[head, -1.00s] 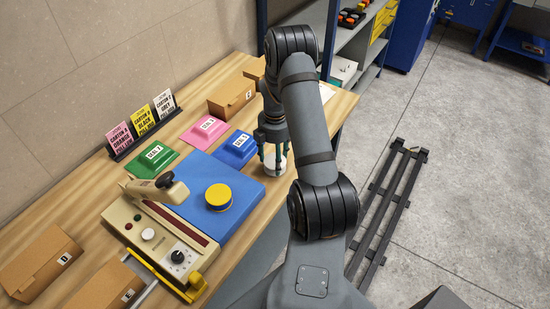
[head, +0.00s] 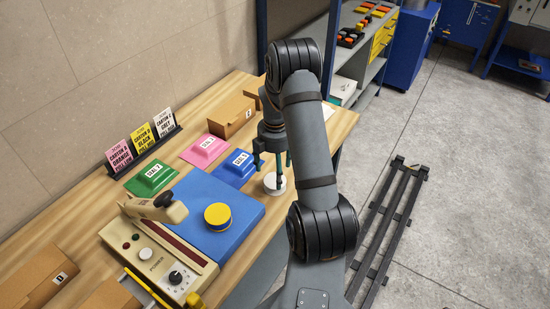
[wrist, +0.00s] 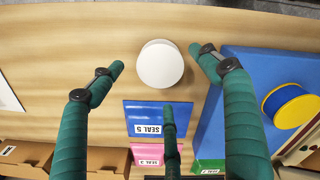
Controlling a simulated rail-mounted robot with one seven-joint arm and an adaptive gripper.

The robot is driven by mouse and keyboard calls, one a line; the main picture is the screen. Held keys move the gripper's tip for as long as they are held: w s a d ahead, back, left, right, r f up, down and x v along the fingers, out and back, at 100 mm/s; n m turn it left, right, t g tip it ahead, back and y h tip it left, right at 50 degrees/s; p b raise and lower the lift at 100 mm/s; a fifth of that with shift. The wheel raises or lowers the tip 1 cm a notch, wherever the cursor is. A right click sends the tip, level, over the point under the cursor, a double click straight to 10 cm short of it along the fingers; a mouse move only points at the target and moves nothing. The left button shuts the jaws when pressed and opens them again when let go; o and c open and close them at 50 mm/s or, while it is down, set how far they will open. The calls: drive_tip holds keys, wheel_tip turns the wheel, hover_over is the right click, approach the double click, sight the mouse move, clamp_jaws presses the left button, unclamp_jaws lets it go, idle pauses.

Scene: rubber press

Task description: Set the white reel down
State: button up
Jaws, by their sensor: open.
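The white reel (head: 275,184) stands on the wooden table near its front edge, just right of the blue mat's far corner. In the wrist view the reel (wrist: 160,64) is a plain white disc on bare wood, between and beyond the green fingertips. My gripper (head: 272,168) is above the reel with its fingers spread. In the wrist view my gripper (wrist: 158,85) is open and empty, and wood shows between each finger and the reel. My arm hides part of the table behind it in the head view.
A yellow reel (head: 217,216) sits on the blue mat (head: 180,190). A cardboard box (head: 231,117) is behind. A press (head: 150,240) is at the left. Bare wood surrounds the reel.

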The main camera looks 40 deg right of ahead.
sight(275, 180)
wheel_tip(275, 180, up, 8)
drive_tip(key=shift+r+b, duration=0.15)
drive_tip(key=shift+b, duration=0.2)
